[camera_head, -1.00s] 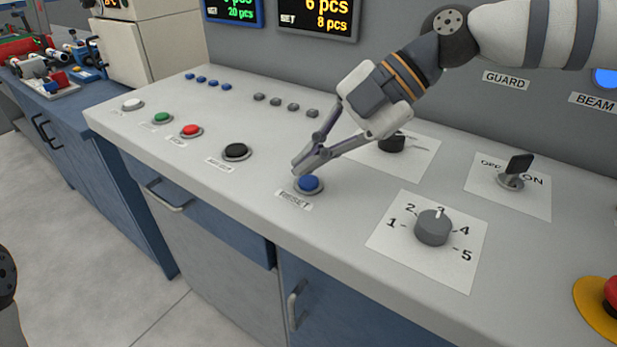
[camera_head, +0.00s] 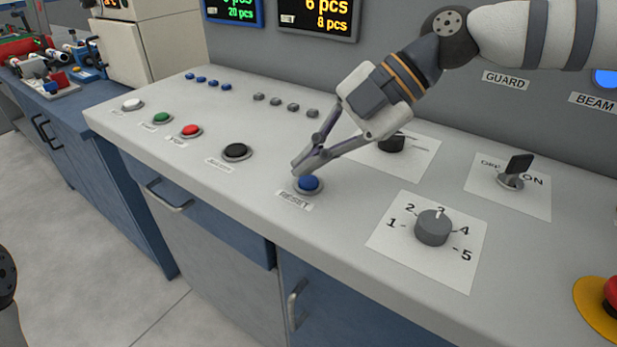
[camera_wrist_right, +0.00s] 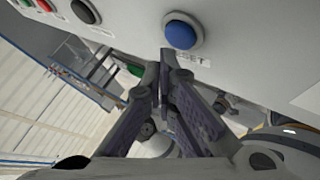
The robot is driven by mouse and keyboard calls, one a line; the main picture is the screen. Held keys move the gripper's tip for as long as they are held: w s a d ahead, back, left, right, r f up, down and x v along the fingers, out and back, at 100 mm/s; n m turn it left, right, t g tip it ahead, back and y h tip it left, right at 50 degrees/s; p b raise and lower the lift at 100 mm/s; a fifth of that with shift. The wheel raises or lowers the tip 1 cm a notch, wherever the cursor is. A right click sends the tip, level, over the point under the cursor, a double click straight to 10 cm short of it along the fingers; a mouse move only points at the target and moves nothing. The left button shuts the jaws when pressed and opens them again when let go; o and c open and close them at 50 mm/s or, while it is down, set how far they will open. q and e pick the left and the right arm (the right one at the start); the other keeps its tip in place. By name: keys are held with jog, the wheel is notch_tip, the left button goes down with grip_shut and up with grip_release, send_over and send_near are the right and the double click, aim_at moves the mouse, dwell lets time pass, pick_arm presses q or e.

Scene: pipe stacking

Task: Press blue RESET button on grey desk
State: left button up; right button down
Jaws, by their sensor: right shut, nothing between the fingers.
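The blue RESET button (camera_head: 308,183) sits in a grey ring on the grey desk (camera_head: 250,190), with its RESET label (camera_head: 294,200) just in front of it. My right gripper (camera_head: 298,170) is shut and empty, its fingertips just left of and above the button. In the right wrist view the blue button (camera_wrist_right: 180,33) is fully seen, just beyond the shut fingertips (camera_wrist_right: 166,55), which partly cover the label. A small gap seems to lie between fingertips and button; I cannot tell contact for sure. My left gripper is not in view.
Black (camera_head: 236,151), red (camera_head: 190,131), green (camera_head: 161,118) and white (camera_head: 132,104) buttons run along the desk to the left. A numbered dial (camera_head: 433,227), a black knob (camera_head: 391,142) and an OFF/ON switch (camera_head: 515,170) stand to the right. A red emergency button (camera_head: 612,290) is at the right edge.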

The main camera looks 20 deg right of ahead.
aim_at(311, 184)
jog(key=shift+f, duration=0.35)
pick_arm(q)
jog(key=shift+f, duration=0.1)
pick_arm(e)
jog(key=shift+f, duration=0.4)
dwell(0.6)
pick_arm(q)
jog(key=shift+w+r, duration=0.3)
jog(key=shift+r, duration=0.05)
pick_arm(e)
jog(key=shift+r, duration=0.8)
pick_arm(q)
jog(key=shift+p, duration=0.3)
pick_arm(e)
jog(key=shift+r, duration=0.15)
jog(key=shift+r+p, duration=0.65)
jog(key=shift+r, duration=1.8)
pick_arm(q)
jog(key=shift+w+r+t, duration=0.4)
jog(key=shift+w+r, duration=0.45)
pick_arm(e)
jog(key=shift+f, duration=0.1)
